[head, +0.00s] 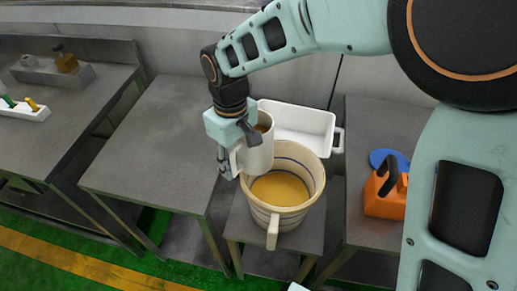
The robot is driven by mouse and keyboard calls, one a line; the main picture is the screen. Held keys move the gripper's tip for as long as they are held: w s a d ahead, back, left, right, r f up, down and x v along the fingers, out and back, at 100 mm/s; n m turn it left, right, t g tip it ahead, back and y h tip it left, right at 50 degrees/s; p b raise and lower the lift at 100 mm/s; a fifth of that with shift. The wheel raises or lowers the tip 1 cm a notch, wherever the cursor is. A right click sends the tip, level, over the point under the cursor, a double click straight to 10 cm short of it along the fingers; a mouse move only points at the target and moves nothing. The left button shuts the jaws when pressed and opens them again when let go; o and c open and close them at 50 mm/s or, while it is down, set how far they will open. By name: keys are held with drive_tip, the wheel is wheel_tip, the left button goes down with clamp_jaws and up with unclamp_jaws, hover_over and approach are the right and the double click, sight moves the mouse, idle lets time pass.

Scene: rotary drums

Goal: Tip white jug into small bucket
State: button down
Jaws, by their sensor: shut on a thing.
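The white jug (257,152) is held upright, or nearly so, over the back left rim of the small bucket. Some brownish content shows at its mouth. My gripper (229,155) is shut on the jug at its left side, and its fingers partly hide the jug's handle. The small bucket (310,192) is cream with dark bands and has a handle at the front. It stands on a small grey table and holds a yellow-brown content. The jug hides part of the bucket's back left rim.
A white tray (303,123) lies behind the bucket. An orange can (384,197) with a black handle and a blue disc (388,158) sit on the right table. The left table (150,150) is bare. Trays with small items stand far left.

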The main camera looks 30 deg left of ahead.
drive_tip(key=a+r+y+b, duration=0.1)
drive_tip(key=y, duration=0.1)
drive_tip(key=s+a+r+g+y+b, duration=0.2)
drive_tip(key=a+y, duration=0.1)
drive_tip(key=shift+s+y, duration=0.25)
drive_tip(key=shift+y, duration=0.05)
idle(0.7)
drive_tip(key=shift+s+a+r+g+y+b, duration=0.2)
drive_tip(key=shift+y+b, duration=0.35)
drive_tip(key=shift+b, duration=0.6)
drive_tip(key=shift+w+a+g+y+b, duration=0.1)
drive_tip(key=shift+g+y+b, duration=0.35)
drive_tip(key=shift+b, duration=0.65)
drive_tip(key=shift+d+f+g+y+b, duration=0.1)
drive_tip(key=shift+f+g+y+b, duration=0.15)
drive_tip(key=shift+y+b, duration=0.75)
drive_tip(key=shift+f+g+y+b, duration=0.1)
drive_tip(key=shift+f+y+b, duration=0.2)
drive_tip(key=shift+b, duration=1.25)
drive_tip(key=shift+d+f+g+y+b, duration=0.1)
drive_tip(key=shift+d+g+y+b, duration=0.25)
drive_tip(key=shift+y+b, duration=0.8)
